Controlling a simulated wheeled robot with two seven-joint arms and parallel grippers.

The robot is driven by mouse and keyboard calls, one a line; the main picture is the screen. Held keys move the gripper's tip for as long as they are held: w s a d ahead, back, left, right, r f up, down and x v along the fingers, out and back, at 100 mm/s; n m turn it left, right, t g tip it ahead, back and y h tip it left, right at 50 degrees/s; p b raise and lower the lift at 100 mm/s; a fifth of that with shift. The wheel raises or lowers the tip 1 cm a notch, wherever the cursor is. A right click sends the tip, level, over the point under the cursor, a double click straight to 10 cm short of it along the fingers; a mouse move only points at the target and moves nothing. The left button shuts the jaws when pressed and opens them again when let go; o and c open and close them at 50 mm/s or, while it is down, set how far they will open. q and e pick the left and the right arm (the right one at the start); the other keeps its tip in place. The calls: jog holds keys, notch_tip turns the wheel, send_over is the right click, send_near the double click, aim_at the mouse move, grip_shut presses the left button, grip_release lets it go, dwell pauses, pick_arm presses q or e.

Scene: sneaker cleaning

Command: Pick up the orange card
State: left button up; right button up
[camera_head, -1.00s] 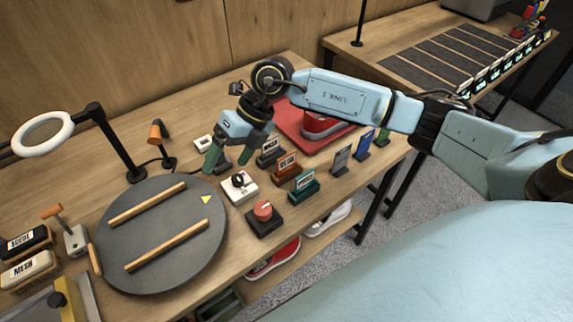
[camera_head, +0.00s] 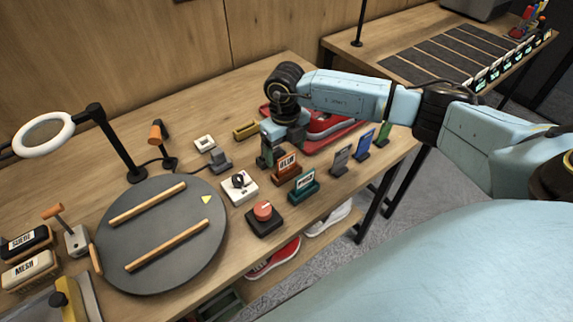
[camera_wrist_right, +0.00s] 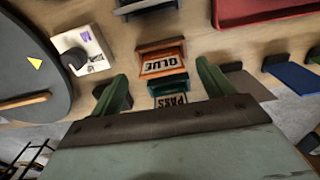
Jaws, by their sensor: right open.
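The orange card (camera_head: 287,165), marked GLUE, stands upright in an orange holder on the wooden table. In the right wrist view the orange card (camera_wrist_right: 162,63) shows between the two green fingers. My right gripper (camera_head: 272,156) is just behind and left of the card in the head view, pointing down. It is open and empty, with its fingers (camera_wrist_right: 162,72) spread to either side of the card in the wrist view; I cannot tell whether they are level with it. My left gripper is not in view.
A teal PASS card (camera_head: 304,184) stands just in front of the orange one. Grey (camera_head: 342,158) and blue (camera_head: 364,144) cards stand to the right. A red tray (camera_head: 322,140) lies behind. A white switch box (camera_head: 240,188), red-knobbed box (camera_head: 264,218) and round turntable (camera_head: 160,250) are left.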

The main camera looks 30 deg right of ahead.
aim_at(287, 161)
notch_tip(287, 161, down, 5)
jog(key=shift+s+d+r, duration=0.1)
jog(key=shift+s, duration=0.05)
jog(key=c, duration=1)
jog(key=shift+r, duration=0.1)
